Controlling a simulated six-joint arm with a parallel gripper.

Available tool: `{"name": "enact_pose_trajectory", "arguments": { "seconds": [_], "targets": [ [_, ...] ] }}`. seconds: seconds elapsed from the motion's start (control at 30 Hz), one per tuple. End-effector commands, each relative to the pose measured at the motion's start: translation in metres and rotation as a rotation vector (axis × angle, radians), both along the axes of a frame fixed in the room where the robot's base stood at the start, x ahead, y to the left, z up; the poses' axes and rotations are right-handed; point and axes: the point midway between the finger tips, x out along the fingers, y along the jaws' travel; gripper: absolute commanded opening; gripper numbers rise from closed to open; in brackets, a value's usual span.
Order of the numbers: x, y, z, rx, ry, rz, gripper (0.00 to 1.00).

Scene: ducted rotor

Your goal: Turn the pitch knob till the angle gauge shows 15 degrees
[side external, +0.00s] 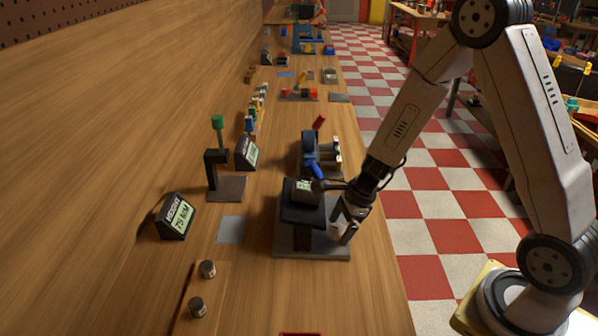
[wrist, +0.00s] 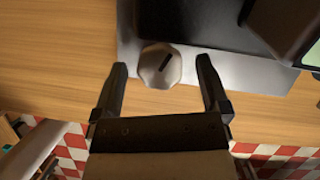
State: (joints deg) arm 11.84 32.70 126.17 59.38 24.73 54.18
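The pitch knob (wrist: 160,66) is a pale, faceted round knob with a dark pointer line slanting up to the right, seen in the wrist view. My gripper (wrist: 161,64) is open, with one finger on each side of the knob and a visible gap to each. In the side view my gripper (side external: 343,232) is low at the right side of a black stand on a grey base plate (side external: 285,250). A small gauge with a pale screen (side external: 307,192) sits on the stand; its reading is too small to tell. The gauge screen's edge (wrist: 313,56) shows in the wrist view.
A blue device with a red handle (side external: 310,150) stands just behind the stand. Left are a tilted display (side external: 177,217), a green-topped post (side external: 218,150) and a grey plate (side external: 230,229). The front bench is mostly clear.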

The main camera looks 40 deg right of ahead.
Motion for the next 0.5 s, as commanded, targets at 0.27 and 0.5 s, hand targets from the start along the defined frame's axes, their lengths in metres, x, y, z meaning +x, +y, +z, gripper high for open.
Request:
{"name": "enact_pose_trajectory", "arguments": {
  "seconds": [0.27, 0.5],
  "targets": [
    [0.000, -0.001, 0.002, 0.001, -0.001, 0.000, 0.96],
    [-0.003, -0.005, 0.015, 0.002, -0.003, 0.001, 0.96]
  ]
}}
